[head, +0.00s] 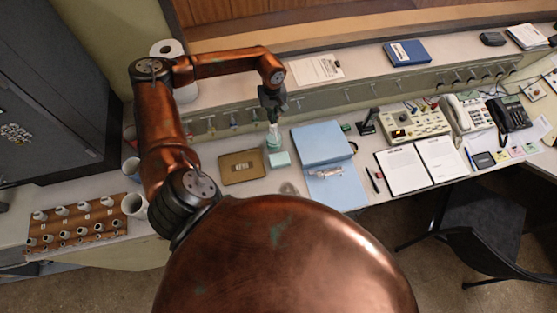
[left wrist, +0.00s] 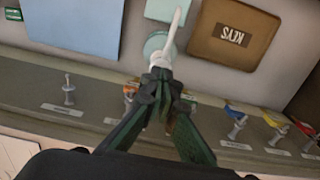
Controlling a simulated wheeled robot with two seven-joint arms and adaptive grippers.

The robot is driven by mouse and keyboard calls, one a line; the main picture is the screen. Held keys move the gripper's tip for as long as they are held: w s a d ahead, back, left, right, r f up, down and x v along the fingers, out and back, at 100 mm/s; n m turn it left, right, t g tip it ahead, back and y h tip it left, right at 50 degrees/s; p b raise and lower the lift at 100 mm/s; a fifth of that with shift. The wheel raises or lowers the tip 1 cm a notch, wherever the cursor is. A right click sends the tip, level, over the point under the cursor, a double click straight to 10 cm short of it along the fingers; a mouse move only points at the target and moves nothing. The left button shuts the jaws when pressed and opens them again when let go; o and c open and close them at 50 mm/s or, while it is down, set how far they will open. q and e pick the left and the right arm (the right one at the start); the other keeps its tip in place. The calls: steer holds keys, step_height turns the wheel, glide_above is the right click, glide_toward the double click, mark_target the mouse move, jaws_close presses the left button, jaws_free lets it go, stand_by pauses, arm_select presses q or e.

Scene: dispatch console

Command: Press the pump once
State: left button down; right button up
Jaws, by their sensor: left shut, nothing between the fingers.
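The pump bottle, with a pale green body and a white top (head: 273,138), stands on the desk beside a small pale green block (head: 280,159). In the left wrist view its white spout (left wrist: 174,32) points away from the fingers, and its green body (left wrist: 154,44) shows partly behind it. My left gripper (head: 272,113) is directly over the pump, pointing down, its fingers shut and empty. In the left wrist view the closed fingertips (left wrist: 160,78) overlap the pump head; whether they touch it I cannot tell. My right gripper is not in view.
A brown tray (head: 229,178) marked KEYS lies left of the pump, and a blue folder (head: 320,143) lies right. Behind runs a ledge of toggle switches (left wrist: 68,96). A paper roll (head: 166,48) and mugs (head: 134,204) stand left. Telephones (head: 465,115) are far right.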

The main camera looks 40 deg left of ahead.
arm_select(q)
steer(key=shift+r, duration=0.1)
steer(key=shift+r+p, duration=1.2)
steer(key=shift+r, duration=1)
steer(key=shift+r+p, duration=0.35)
steer(key=shift+r, duration=0.4)
